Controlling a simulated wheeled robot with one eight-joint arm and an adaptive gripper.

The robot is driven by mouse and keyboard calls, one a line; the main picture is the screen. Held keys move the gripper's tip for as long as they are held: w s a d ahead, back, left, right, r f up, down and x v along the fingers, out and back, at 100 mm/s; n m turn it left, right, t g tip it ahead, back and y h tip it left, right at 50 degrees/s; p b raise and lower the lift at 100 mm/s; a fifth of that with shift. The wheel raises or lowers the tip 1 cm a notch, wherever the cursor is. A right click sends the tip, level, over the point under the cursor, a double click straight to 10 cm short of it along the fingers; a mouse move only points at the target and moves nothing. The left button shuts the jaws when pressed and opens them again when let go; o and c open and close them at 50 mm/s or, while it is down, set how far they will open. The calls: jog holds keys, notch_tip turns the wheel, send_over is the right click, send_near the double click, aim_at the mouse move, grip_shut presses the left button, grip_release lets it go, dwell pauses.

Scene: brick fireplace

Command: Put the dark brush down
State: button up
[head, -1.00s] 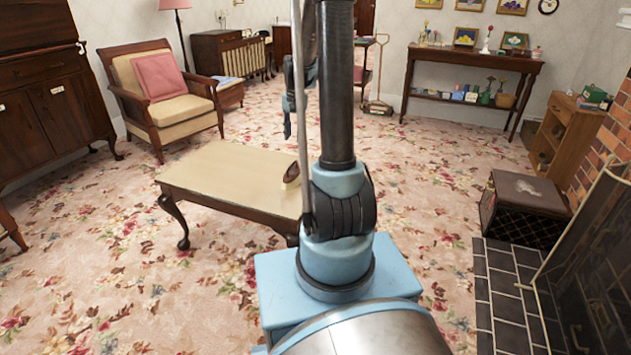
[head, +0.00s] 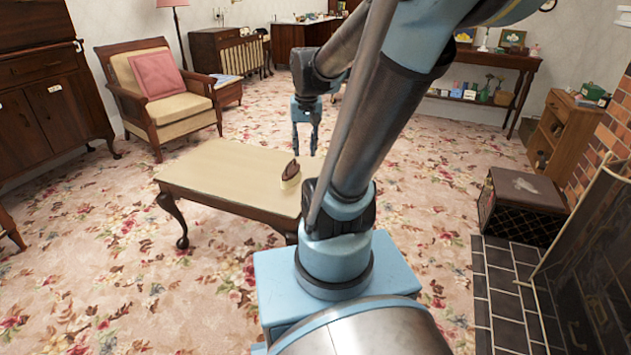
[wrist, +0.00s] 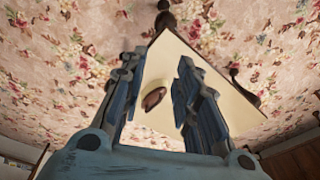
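The dark brush (head: 289,172), with a brown back and a pale lower part, rests near the right end of the cream-topped coffee table (head: 225,172). My gripper (head: 305,152) hangs fingers down, above and apart from the brush in the head view. Its two fingers are spread with nothing between them. In the wrist view the brush (wrist: 153,97) shows beyond the open fingers (wrist: 158,68), over the pale table top (wrist: 178,68). The side of the brush away from each camera is hidden.
An armchair (head: 165,95) with a pink cushion stands behind the coffee table. A dark box (head: 523,205) and the tiled hearth (head: 510,290) lie to the right. The coffee table top left of the brush is bare.

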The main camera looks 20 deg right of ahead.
jog(key=s+f+n, duration=0.2)
jog(key=s+f, duration=0.3)
jog(key=s, duration=0.6)
jog(key=shift+s+d+f, duration=0.25)
jog(key=shift+d+f, duration=0.05)
jog(key=shift+w+f, duration=0.2)
jog(key=shift+w, duration=0.3)
